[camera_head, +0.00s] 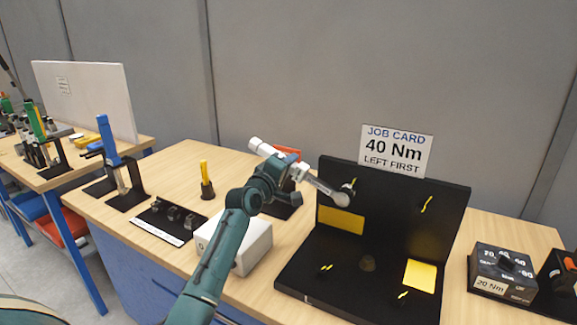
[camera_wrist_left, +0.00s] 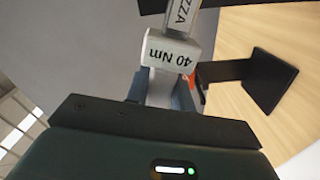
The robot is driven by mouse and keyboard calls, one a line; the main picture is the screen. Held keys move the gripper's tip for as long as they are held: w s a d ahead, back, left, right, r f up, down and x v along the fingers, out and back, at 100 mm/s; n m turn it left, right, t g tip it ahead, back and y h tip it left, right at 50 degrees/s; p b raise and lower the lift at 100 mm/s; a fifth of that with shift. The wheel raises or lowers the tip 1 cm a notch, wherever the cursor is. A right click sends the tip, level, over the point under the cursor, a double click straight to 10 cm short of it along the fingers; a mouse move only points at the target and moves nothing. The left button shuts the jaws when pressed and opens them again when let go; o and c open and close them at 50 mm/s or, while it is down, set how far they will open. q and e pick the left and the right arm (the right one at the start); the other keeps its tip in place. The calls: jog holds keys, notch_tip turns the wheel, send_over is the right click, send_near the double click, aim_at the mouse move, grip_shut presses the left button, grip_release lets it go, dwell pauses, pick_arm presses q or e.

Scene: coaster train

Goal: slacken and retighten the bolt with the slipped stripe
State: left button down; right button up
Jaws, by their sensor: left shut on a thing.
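My left gripper (camera_head: 288,170) is shut on a grey torque wrench (camera_head: 322,186), whose block reads 40 Nm (camera_wrist_left: 170,52) in the left wrist view. The wrench's round head lies over or just in front of the upper left bolt (camera_head: 349,185) on the black fixture (camera_head: 450,230). I cannot tell whether it is seated on the bolt. The upper right bolt (camera_head: 426,204) carries a yellow stripe. More striped bolts sit on the base at left (camera_head: 326,268) and front right (camera_head: 403,295). Which stripe has slipped is too small to tell. My right gripper is not in view.
A job card (camera_head: 396,150) reads 40 Nm, left first. A setting box (camera_head: 503,275) marked 20 Nm stands at right. A white box (camera_head: 255,250), sockets (camera_head: 172,213), a yellow marker (camera_head: 205,178) and a blue-handled tool (camera_head: 108,142) are at left. Yellow patches (camera_head: 420,275) mark the fixture.

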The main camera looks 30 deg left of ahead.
pick_arm(q)
jog(key=shift+a+f+n, duration=0.1)
jog(key=shift+a+n, duration=0.05)
jog(key=shift+n, duration=0.15)
jog(key=shift+s+a+p, duration=0.1)
jog(key=shift+s+p, duration=1.3)
jog(key=shift+s, duration=0.85)
